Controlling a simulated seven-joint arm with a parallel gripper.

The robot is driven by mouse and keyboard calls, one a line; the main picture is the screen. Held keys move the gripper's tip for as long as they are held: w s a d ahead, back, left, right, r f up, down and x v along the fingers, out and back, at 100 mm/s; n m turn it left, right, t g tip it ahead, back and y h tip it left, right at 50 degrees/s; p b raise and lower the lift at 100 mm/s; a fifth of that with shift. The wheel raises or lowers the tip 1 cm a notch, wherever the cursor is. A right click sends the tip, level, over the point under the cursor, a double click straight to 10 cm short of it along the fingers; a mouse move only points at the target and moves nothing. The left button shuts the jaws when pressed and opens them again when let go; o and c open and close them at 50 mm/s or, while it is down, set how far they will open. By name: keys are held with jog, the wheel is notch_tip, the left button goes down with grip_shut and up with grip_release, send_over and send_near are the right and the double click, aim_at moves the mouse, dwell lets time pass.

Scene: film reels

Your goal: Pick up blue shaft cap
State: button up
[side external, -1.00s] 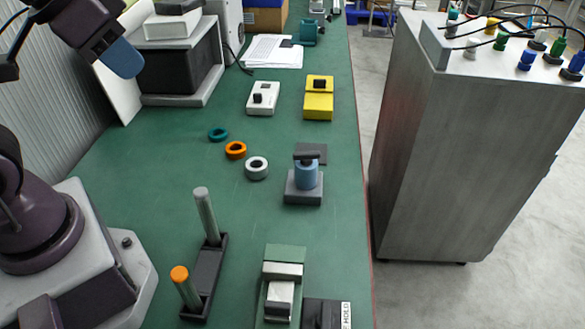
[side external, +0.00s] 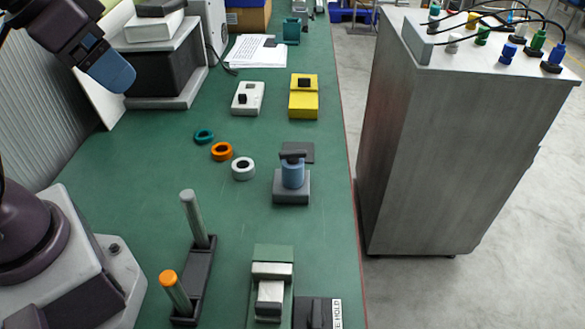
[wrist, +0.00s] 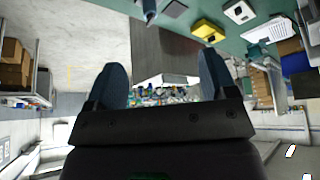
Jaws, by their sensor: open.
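A blue cylinder with a dark crossbar on top (side external: 292,176), the only blue piece on the bench that could be the blue shaft cap, stands upright on a grey square block (side external: 291,196). It also appears at the top edge of the wrist view (wrist: 149,8), partly cut off. My gripper (side external: 113,74) is raised at the upper left in the side view, well away from the blue cylinder. In the wrist view my gripper (wrist: 162,82) has its two blue fingers wide apart with nothing between them.
Teal (side external: 204,136), orange (side external: 222,151) and white (side external: 243,168) rings lie left of the blue cylinder. Two upright posts, one orange-topped (side external: 174,290), stand in a dark base nearer. White (side external: 248,98) and yellow (side external: 303,103) boxes lie behind. A grey cabinet (side external: 450,150) stands beyond the bench edge.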

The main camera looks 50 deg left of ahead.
jog(key=shift+o, duration=0.7)
jog(key=shift+d, duration=0.1)
